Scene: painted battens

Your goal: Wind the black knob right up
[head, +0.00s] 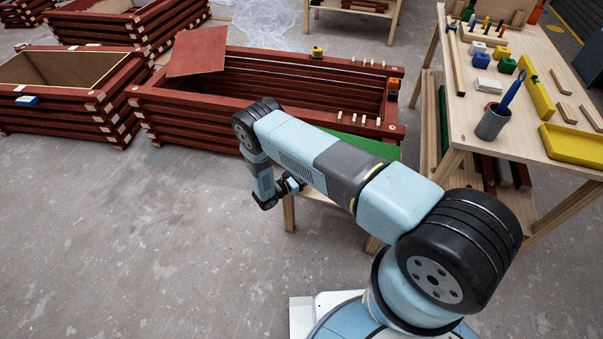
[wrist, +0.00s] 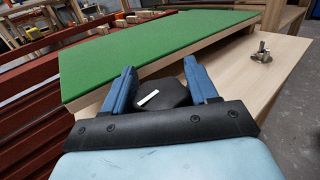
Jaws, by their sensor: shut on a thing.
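The black knob (wrist: 172,91), with a white mark on its face, sits between the two blue fingers of my gripper (wrist: 160,82) in the wrist view. My gripper is shut on it. The knob is at the near edge of a small wooden bench (wrist: 236,70), beside a green board (wrist: 150,45) that rests tilted on the bench. In the head view my gripper (head: 293,185) is small and dark at the bench's left end, and I cannot make out the knob there. The green board (head: 366,145) shows partly behind my arm.
A metal fitting with a stud (wrist: 261,53) stands on the bench top. Long dark red stacked battens (head: 250,112) lie behind the bench. A wooden table (head: 548,70) with blocks, a grey cup (head: 492,122) and a yellow tray (head: 572,145) stands at right.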

